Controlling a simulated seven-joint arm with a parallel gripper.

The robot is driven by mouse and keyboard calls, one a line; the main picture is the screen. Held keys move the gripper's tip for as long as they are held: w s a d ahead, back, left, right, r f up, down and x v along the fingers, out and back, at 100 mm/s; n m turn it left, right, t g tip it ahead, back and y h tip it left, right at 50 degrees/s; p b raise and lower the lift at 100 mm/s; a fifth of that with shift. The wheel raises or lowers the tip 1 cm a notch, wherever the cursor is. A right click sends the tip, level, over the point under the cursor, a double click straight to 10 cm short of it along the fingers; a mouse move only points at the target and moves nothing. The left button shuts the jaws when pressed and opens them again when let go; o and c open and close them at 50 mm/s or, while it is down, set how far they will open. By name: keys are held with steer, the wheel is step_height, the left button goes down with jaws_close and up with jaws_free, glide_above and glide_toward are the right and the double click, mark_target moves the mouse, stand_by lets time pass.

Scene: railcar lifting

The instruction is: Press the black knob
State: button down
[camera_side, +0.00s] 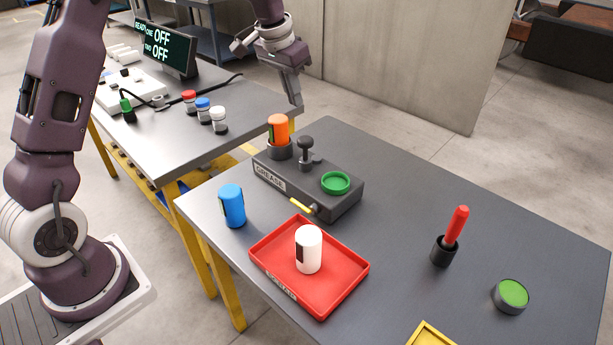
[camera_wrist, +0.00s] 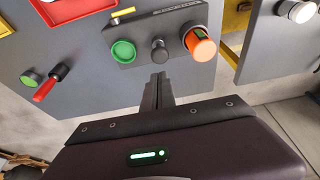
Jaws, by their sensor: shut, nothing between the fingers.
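The black knob (camera_side: 306,145) stands upright on the dark grey grease box (camera_side: 335,205), between an orange canister and a green round ring. In the wrist view the knob (camera_wrist: 159,46) shows just beyond my fingertips, apart from them. My gripper (camera_side: 297,104) is above and behind the box in the side view, pointing down, with its fingers together and empty. In the wrist view my gripper (camera_wrist: 160,76) also looks shut. A gap shows between it and the knob.
The orange canister (camera_side: 278,130) stands close beside the knob, the green ring (camera_side: 335,182) on its other side. A blue canister (camera_side: 232,205) and a red tray (camera_side: 345,291) with a white canister (camera_side: 308,249) are nearer the camera.

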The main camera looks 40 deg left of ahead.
mark_target(303, 140)
steer(key=x, duration=0.9)
steer(key=shift+w+f, duration=0.1)
steer(key=shift+f, duration=0.8)
steer(key=shift+f, duration=1.85)
steer(key=shift+r, duration=0.1)
step_height(303, 140, up, 5)
steer(key=v, duration=0.9)
steer(key=shift+r, duration=0.15)
